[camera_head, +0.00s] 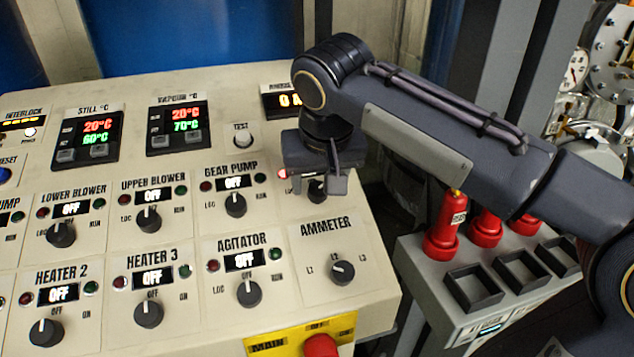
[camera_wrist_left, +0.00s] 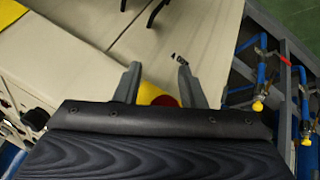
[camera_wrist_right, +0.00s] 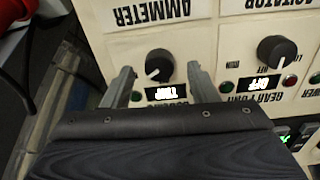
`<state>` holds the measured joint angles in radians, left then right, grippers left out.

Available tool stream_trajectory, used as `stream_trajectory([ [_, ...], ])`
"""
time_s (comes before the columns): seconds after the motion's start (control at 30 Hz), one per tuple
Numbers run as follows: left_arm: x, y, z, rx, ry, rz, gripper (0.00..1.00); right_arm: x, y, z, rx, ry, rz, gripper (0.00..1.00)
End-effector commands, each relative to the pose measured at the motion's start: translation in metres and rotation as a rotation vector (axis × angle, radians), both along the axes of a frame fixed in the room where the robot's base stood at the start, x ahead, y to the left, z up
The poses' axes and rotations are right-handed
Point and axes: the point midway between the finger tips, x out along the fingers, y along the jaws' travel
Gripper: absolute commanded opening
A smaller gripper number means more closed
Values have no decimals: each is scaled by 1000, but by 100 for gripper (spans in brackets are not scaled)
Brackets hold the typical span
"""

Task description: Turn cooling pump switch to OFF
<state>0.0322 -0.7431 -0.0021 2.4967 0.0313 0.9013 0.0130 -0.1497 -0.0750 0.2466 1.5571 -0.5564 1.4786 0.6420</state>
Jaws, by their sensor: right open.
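My right gripper (camera_head: 317,186) hangs over the panel right of the GEAR PUMP knob, open. A dark knob (camera_head: 316,192) shows partly below it; the arm hides its label. In the right wrist view (camera_wrist_right: 160,70) the fingers stand apart on either side of this knob (camera_wrist_right: 159,65). Contact cannot be told. The panel is upside down there, and the knob's white mark points lower left. Its lit display (camera_wrist_right: 165,93) seems to read TRIP, and the label is mostly covered. My left gripper (camera_wrist_left: 158,70) is open; something yellow and red (camera_wrist_left: 158,96) shows behind its fingers.
The AMMETER knob (camera_head: 341,273) is just below the right gripper, the GEAR PUMP knob (camera_head: 235,205) to its left. A red button (camera_head: 321,345) sits on a yellow plate at the panel's front. Red bottles (camera_head: 445,227) and empty trays (camera_head: 477,287) stand on the right.

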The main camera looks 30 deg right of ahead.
Motion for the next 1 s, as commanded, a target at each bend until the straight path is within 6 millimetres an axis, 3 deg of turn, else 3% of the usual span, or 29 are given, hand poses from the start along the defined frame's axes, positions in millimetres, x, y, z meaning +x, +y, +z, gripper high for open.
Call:
stream_trajectory([
  [0.2,0,0,1,0,0,0,36,6,-2,-16,0,1,0,53],
  [0.47,0,0,1,0,0,0,36,6,-2,-16,1,0,0,52],
  [0.8,0,0,1,0,0,0,36,6,-2,-16,1,-1,0,9],
  [1.0,0,0,1,0,0,0,36,6,-2,-16,-4,0,12,9],
])
